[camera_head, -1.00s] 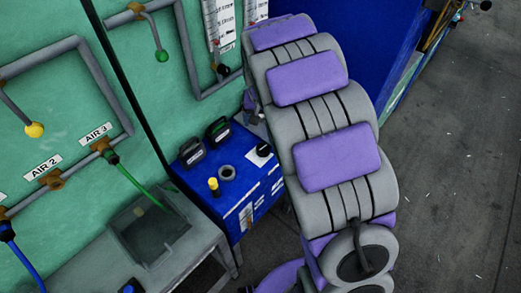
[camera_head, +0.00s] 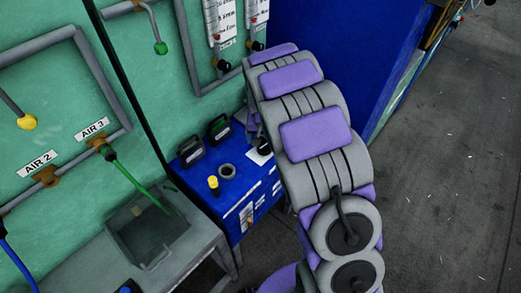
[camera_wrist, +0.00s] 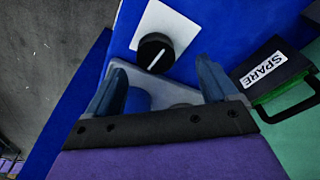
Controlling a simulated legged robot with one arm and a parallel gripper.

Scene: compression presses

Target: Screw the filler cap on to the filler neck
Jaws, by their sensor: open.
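A grey ring-shaped opening (camera_head: 227,171), which looks like the filler neck, is on top of the blue cabinet (camera_head: 232,196). A yellow-topped piece (camera_head: 213,183) stands just left of it. A black round knob (camera_head: 264,146) with a white line sits on a white plate. It also shows in the wrist view (camera_wrist: 154,50). I cannot tell which piece is the filler cap. My gripper (camera_wrist: 160,68) is open and empty. Its fingers are apart, with the knob showing beyond and between the tips. In the head view my arm hides most of it.
A dark box labelled SPARE (camera_wrist: 272,69) is right of my gripper. A grey bench with a sink (camera_head: 148,231) adjoins at left. Pipes and hoses line the green wall. Floor is clear at right.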

